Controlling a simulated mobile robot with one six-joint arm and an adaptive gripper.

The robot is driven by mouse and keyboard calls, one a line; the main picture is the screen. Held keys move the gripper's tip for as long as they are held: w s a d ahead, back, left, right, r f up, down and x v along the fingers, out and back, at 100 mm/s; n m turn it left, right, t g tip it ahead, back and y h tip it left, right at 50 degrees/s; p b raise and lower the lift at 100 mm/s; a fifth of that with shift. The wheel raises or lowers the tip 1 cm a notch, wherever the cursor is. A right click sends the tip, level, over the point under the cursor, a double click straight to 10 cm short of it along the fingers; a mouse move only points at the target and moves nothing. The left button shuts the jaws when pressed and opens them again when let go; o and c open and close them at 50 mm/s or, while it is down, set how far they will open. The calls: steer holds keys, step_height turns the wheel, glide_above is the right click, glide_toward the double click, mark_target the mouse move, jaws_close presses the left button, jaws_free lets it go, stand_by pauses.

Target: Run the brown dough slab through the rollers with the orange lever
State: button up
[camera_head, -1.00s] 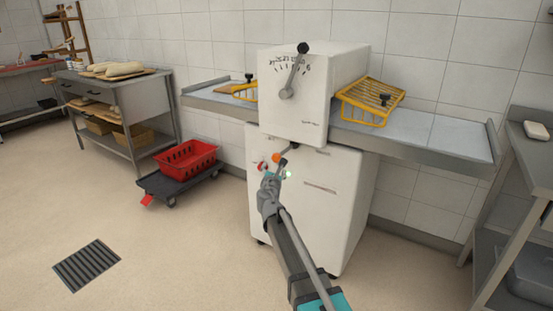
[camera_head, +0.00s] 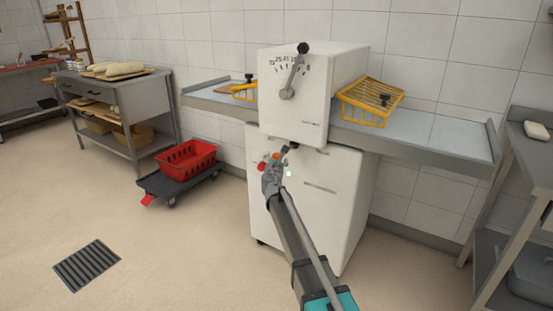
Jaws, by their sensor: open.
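The white dough sheeter (camera_head: 335,185) stands against the tiled wall with a wing table on each side. Its orange lever knob (camera_head: 276,155) shows low on the front, on a dark arm under the upper housing. My gripper (camera_head: 272,164) is open at the knob, overlapping its lower edge; I cannot tell whether they touch. A flat brown piece (camera_head: 231,88) lies on the left wing (camera_head: 205,97), partly behind the yellow guard; it may be the dough slab, but is too small to be sure. The rollers are hidden inside the housing.
A yellow guard (camera_head: 371,99) sits over the right wing (camera_head: 440,138). A red crate (camera_head: 187,158) on a dolly stands left. Shelving (camera_head: 500,240) stands right.

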jaws_close()
stand_by(0.3)
steer(key=shift+s+a, duration=0.1)
steer(key=shift+a, duration=0.05)
